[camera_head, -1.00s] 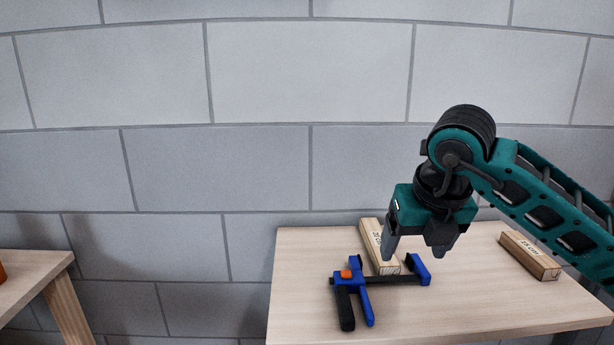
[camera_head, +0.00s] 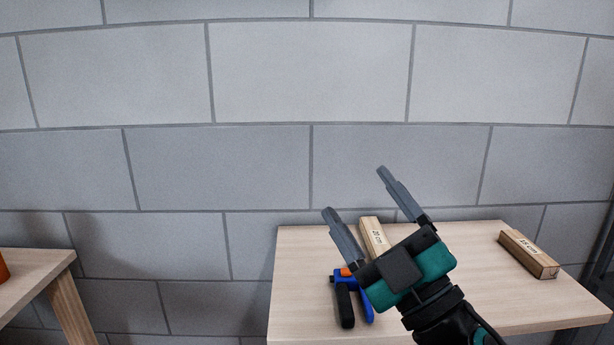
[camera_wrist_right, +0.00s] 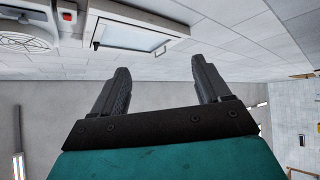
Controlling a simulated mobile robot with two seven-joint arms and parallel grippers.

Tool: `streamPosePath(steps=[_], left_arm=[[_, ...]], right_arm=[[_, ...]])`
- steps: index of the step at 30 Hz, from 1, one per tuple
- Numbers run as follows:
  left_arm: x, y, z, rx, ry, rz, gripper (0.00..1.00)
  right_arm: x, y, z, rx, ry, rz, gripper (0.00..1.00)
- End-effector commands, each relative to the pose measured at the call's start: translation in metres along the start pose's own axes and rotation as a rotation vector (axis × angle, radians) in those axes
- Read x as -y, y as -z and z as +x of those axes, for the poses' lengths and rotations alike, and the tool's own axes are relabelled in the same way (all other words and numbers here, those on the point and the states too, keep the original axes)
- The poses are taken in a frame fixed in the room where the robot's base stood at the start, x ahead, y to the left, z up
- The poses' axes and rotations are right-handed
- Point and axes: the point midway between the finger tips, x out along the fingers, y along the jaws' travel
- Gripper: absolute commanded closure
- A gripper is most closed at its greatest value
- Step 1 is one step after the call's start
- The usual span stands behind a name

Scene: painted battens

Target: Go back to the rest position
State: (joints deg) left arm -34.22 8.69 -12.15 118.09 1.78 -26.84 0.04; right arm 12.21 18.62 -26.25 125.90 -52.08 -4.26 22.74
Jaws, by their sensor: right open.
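My right gripper (camera_head: 355,188) is open and empty, with its two grey fingers apart and pointing up and to the left in the head view. It is in front of the right table and hides part of what lies there. In the right wrist view its fingers (camera_wrist_right: 160,88) are spread with nothing between them. My left gripper is in neither view.
On the right table (camera_head: 480,290) lie a wooden batten marked 20 cm (camera_head: 373,232), a blue and black clamp (camera_head: 346,300) partly hidden by my gripper, and another batten (camera_head: 528,254) at the right. A second table (camera_head: 35,268) stands at the left edge. A block wall (camera_head: 220,165) is behind.

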Motion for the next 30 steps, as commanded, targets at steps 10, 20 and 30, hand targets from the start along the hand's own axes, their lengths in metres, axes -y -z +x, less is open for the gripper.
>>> streamPosePath(steps=[10, 20, 30], left_arm=[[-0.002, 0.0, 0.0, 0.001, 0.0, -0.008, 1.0], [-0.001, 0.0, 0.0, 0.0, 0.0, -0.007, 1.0], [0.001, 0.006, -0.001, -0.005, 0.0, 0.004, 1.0]], right_arm=[[0.037, -0.143, -0.177, 1.037, -0.065, 0.403, 0.24], [0.1, -0.129, -0.331, 1.644, 0.169, 0.625, 0.24], [0.127, -0.078, -0.411, 1.945, 0.4, 0.761, 0.24]])
